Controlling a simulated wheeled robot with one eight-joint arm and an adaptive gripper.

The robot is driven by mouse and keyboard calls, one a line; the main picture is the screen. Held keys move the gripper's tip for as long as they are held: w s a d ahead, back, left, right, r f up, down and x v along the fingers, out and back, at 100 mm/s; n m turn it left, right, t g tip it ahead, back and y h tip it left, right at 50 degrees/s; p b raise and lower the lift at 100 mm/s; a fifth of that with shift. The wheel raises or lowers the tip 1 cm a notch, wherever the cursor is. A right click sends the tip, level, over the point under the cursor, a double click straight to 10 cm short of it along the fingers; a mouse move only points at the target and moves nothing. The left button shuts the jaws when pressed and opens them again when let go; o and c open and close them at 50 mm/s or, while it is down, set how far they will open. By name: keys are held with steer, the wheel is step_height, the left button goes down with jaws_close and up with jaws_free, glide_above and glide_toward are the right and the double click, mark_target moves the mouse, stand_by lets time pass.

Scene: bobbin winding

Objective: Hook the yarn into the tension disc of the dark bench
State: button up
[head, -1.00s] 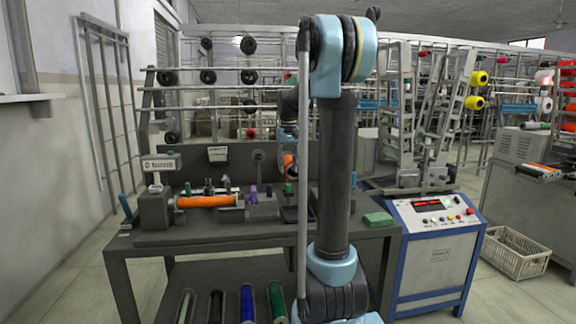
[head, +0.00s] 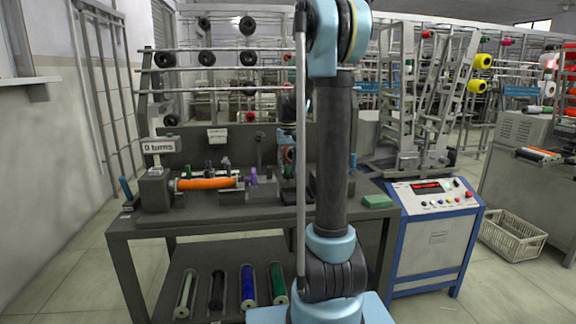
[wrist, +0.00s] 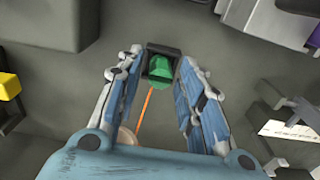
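The dark bench (head: 250,218) stands ahead, with an orange-wound bobbin (head: 208,183) lying across its winder at the left. In the wrist view, a green piece (wrist: 160,72) sits in a small black holder (wrist: 161,49). An orange yarn (wrist: 145,108) runs from the green piece down toward a pale round part (wrist: 127,135) partly behind my gripper's body. My gripper (wrist: 162,60) is open, one finger on each side of the green piece, with visible gaps to both. In the head view my arm hides most of the gripper. I cannot make out for certain which part is the tension disc.
A "0 turns" sign (head: 158,146) stands at the bench's left. A green block (head: 377,201) lies near its right end. Several coloured rods lie on the lower shelf (head: 210,268). A blue-and-white control cabinet (head: 438,242) and a crate (head: 512,236) stand to the right.

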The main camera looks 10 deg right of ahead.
jaws_close()
steer(key=shift+r, duration=2.25)
